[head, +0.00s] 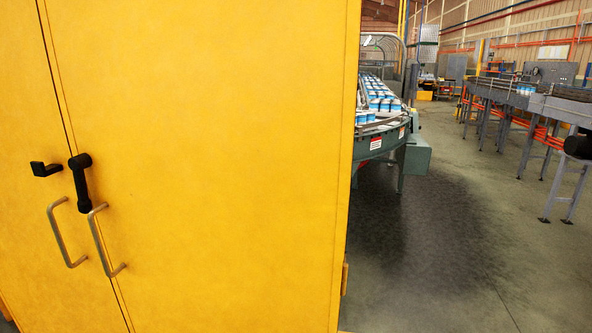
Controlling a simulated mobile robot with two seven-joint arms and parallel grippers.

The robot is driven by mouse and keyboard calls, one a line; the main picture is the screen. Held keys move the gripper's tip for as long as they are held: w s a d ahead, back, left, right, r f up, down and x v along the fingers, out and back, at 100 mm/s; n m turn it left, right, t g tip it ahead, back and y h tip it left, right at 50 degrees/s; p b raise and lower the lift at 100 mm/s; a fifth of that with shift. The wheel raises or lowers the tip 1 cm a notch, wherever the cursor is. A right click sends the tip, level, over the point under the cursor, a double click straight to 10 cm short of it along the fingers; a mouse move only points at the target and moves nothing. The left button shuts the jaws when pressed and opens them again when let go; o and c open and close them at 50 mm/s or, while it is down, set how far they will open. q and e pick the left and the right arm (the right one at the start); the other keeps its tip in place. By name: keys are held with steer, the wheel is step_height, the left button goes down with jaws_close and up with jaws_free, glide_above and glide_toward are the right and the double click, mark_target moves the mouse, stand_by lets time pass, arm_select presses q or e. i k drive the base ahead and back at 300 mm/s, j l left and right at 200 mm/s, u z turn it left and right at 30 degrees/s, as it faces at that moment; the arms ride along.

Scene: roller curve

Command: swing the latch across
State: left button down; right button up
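A black latch (81,184) sits on the right door of a yellow cabinet (210,150), close to the seam between its two doors. Its arm hangs down from a round pivot at the top, tilted slightly. A black catch (44,169) sits on the left door, left of the latch and apart from it. A metal handle (67,235) is on the left door and another metal handle (105,241) is on the right door, both below the latch. Both doors look closed. Neither of my grippers shows in the head view.
Right of the cabinet, a green conveyor (385,140) carries several blue and white cans (384,104). A grey conveyor (555,107) on legs stands at the far right. The concrete floor (470,240) between them is clear.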

mark_target(76, 164)
steer(key=u, duration=1.3)
